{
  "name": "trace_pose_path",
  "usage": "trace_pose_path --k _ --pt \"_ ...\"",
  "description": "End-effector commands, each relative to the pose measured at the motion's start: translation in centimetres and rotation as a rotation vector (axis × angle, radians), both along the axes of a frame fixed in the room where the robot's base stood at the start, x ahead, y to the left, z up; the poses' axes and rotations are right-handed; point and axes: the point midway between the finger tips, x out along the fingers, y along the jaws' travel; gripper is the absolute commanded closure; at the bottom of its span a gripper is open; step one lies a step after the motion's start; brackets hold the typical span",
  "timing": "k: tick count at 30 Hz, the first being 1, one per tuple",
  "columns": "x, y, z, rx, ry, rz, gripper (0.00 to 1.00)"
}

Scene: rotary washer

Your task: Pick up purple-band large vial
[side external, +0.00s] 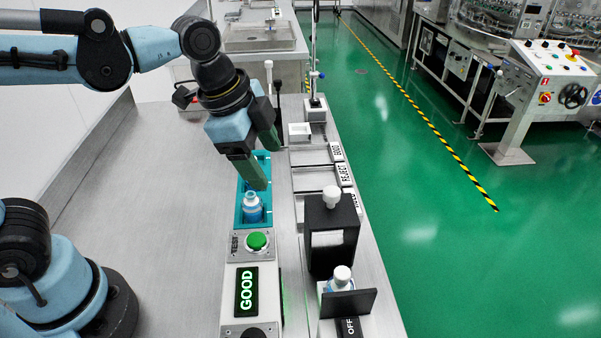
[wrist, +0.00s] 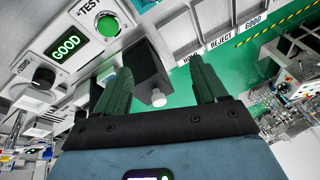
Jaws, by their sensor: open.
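A vial (side external: 252,208) with a pale cap and a light-blue body stands upright in the teal tray (side external: 239,214), behind the green TEST button. A second white-capped vial (side external: 341,279) stands at the front right, partly hidden by a black plate. I cannot make out a purple band on either one. My gripper (side external: 266,168) is open over the teal tray, its green fingers apart and pointing down towards the front, behind and above the tray vial. In the wrist view its fingers (wrist: 160,66) are spread with no vial between them.
A black box with a white knob-like top (side external: 331,196) stands right of the tray; the top also shows in the wrist view (wrist: 158,97). A lit GOOD display (side external: 246,291) is in front. Labelled lanes (side external: 313,181) lie to the right. The left bench is clear.

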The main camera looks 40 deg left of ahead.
Motion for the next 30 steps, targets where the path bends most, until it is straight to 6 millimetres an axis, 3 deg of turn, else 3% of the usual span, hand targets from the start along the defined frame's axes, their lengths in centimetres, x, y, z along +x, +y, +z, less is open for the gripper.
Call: trace_pose_path --k 1,9,15,18,23,30 --pt "0.4 -1.8 0.2 0.034 0.023 -0.149 0.29" --pt "0.5 -10.5 0.2 0.174 0.128 -0.982 0.29" --pt "-0.5 -15.2 -0.5 0.202 0.17 -1.455 0.29" --pt "-0.9 -16.4 -0.8 0.203 0.18 -1.586 0.29" --pt "-1.2 -17.1 -1.6 0.202 0.185 -1.659 0.29" --pt "-1.7 -17.3 -5.1 0.202 0.183 -1.656 0.29"
